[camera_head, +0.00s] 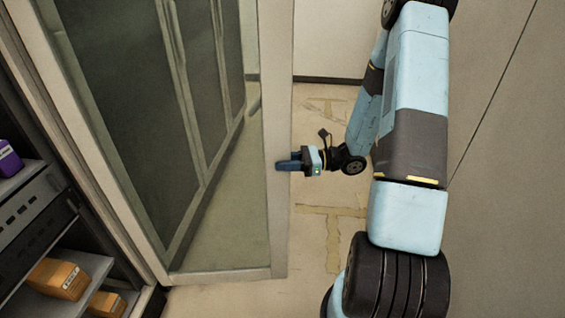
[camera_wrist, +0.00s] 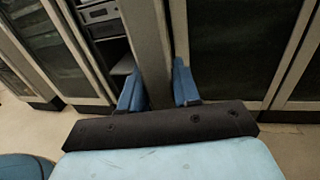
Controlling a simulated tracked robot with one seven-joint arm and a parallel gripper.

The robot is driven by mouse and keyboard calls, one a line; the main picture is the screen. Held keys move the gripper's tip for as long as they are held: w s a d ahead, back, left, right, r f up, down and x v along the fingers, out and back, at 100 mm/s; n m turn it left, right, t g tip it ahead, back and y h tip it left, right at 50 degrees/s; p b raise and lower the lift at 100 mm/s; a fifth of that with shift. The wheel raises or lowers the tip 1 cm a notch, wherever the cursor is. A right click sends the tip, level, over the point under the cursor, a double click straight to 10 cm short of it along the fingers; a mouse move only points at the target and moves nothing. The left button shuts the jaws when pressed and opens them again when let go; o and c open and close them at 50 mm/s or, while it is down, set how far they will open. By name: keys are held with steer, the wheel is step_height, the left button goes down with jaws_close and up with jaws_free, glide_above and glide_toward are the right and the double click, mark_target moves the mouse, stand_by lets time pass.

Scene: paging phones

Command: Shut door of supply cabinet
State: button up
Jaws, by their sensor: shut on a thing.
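The supply cabinet (camera_head: 40,192) stands at the left in the head view, with its interior shelves showing. Its glass door stands open, and the pale upright edge frame of the door (camera_head: 277,110) is near the middle of the picture. My gripper (camera_head: 287,165) is at this edge frame and shut on it. In the wrist view the door's edge (camera_wrist: 146,45) runs between the two blue fingers of my gripper (camera_wrist: 158,90). The inner finger is partly hidden by the door frame in the head view.
A purple container (camera_head: 9,160) and orange-brown boxes (camera_head: 57,279) sit on the cabinet shelves. Beige floor (camera_head: 315,240) with worn tape marks lies beyond the door. A plain wall (camera_head: 510,150) is at the right. More dark-panelled cabinets (camera_wrist: 240,45) show in the wrist view.

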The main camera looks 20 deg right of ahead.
steer(key=shift+s+a+m+t+h, duration=0.1)
steer(key=shift+s+a+m+t, duration=0.2)
steer(key=shift+s, duration=0.7)
steer(key=shift+s+a+m+t+h, duration=0.15)
steer(key=shift+s+a+t, duration=0.15)
steer(key=shift+s, duration=0.75)
steer(key=shift+s+a+m+t+h, duration=0.1)
steer(key=shift+s+a+m+t, duration=0.25)
steer(key=shift+s, duration=0.65)
